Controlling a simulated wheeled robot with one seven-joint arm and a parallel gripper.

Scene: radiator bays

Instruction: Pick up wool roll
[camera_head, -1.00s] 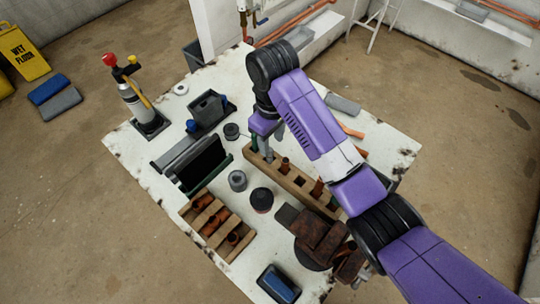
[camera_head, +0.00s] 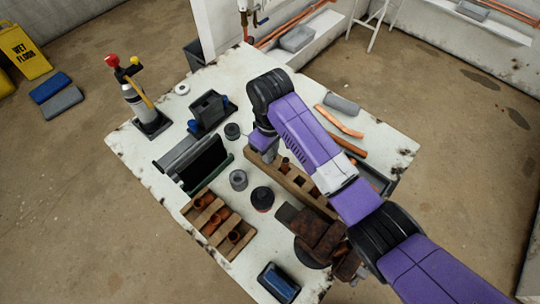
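I cannot tell for sure which thing is the wool roll. A soft-looking grey piece with rounded ends (camera_head: 342,104) lies near the table's far right edge. A small grey upright cylinder (camera_head: 238,180) stands near the table's middle, and a dark one (camera_head: 232,131) stands farther back. My gripper (camera_head: 269,156) points down near the far end of a wooden rack (camera_head: 292,180), to the right of both cylinders. Its fingers are small and partly hidden by my wrist, so I cannot see whether they are open or hold anything.
A wooden fitting tray (camera_head: 218,222), a black cylinder with a reddish base (camera_head: 262,198), and a rusty vise (camera_head: 320,235) stand nearer. A dark open holder (camera_head: 205,163) and a torch (camera_head: 136,103) are left. Copper pipes (camera_head: 338,121) lie right. The table's right corner is clear.

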